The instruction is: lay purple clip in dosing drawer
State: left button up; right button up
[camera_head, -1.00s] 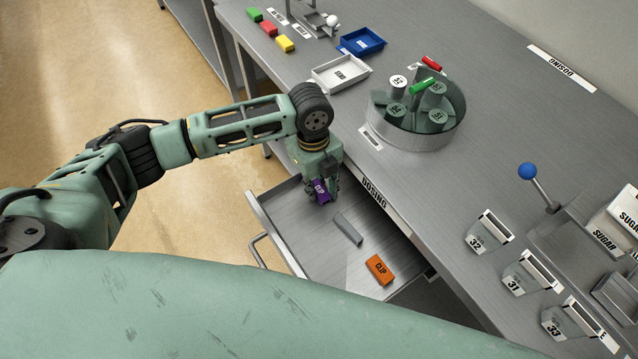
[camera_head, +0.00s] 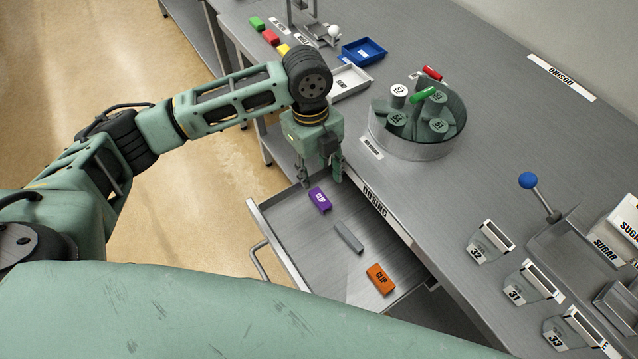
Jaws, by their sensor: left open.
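The purple clip (camera_head: 320,200) lies in the open dosing drawer (camera_head: 372,296), near its far left end. My left gripper (camera_head: 320,180) is open and empty, just above and behind the purple clip, with its fingers apart. An orange clip (camera_head: 380,279) lies at the near right end of the drawer. A grey bar (camera_head: 348,237) lies between the two clips. My right gripper is not in view.
The counter edge with the DOSING label (camera_head: 375,201) runs above the drawer. A round metal bin with numbered cylinders (camera_head: 415,147) stands on the counter to the right. White (camera_head: 337,92) and blue (camera_head: 377,46) trays stand behind. A blue-knobbed lever (camera_head: 528,180) stands at right.

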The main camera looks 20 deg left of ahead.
pick_arm(q)
jog(key=shift+w+a+r, duration=0.1)
jog(key=shift+a+r, duration=0.05)
jog(key=shift+r, duration=1.6)
